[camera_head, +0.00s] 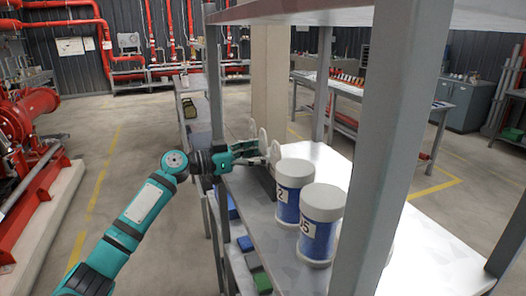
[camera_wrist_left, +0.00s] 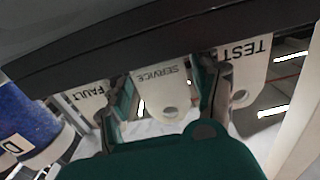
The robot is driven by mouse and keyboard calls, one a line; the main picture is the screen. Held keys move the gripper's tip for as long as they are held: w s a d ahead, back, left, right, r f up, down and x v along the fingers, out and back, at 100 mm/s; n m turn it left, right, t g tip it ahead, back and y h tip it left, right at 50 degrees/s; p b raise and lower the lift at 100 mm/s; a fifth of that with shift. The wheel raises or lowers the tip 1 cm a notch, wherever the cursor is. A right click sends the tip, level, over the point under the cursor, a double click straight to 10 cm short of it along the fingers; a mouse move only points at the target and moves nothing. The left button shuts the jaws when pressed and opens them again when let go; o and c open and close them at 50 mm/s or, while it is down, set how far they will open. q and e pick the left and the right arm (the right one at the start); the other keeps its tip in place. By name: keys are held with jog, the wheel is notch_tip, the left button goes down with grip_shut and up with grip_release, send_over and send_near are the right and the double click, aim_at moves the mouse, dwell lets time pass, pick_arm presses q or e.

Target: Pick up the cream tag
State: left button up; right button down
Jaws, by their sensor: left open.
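Three pale cream-white tags stand in a row at a dark holder on the shelf. In the left wrist view they read FAULT (camera_wrist_left: 88,98), SERVICE (camera_wrist_left: 160,92) and TEST (camera_wrist_left: 242,75), each with a hole visible at least on SERVICE and TEST. Their tints are too close to tell apart surely. My left gripper (camera_head: 262,152) is open at the tag row in the head view. In the left wrist view its two fingers stand on either side of the SERVICE tag, with gaps visible. My right gripper is out of view.
Two white-lidded blue jars (camera_head: 292,190) (camera_head: 321,222) stand on the metal shelf (camera_head: 285,240) right of the tags. Grey shelf posts (camera_head: 385,150) rise close by. Small blue and green boxes (camera_head: 262,281) lie on the lower level.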

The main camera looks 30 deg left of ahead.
pick_arm(q)
jog(key=c, duration=0.7)
jog(key=shift+c, duration=0.2)
